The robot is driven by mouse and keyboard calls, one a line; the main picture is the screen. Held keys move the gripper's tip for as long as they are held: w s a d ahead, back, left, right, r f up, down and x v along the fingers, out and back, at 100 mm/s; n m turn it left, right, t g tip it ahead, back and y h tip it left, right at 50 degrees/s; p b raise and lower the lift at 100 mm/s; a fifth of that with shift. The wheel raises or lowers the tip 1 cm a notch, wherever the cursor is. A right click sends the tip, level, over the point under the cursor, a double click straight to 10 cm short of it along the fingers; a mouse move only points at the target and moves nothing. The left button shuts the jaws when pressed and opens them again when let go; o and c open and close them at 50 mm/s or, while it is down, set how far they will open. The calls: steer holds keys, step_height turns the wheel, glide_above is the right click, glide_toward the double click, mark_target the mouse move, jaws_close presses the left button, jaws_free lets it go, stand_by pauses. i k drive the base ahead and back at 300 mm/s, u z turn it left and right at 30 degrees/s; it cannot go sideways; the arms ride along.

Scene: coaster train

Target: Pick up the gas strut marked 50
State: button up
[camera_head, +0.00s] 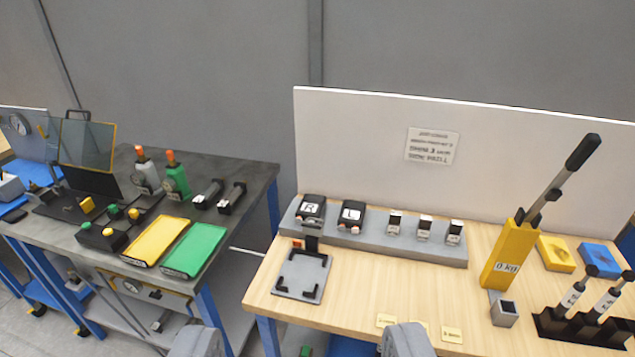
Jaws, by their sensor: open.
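Two gas struts, the left one (573,296) and the right one (608,299), lean in a black rack (575,332) at the lower right of the wooden bench. The labels are too small to tell which one reads 50. My gripper (302,342) shows as two grey fingertips at the bottom edge, wide apart and empty. It is well to the left of the rack and touches neither strut.
A yellow lever device (511,252) marked 0 KG stands left of the rack, with a small grey socket (504,313) before it. Yellow (556,254) and blue (599,258) blocks lie behind the rack. A grey shelf (375,246) lines the white back panel (380,140).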

mark_target(577, 291)
steer(key=u, duration=2.2)
steer(key=k, duration=1.4)
steer(key=z, duration=2.2)
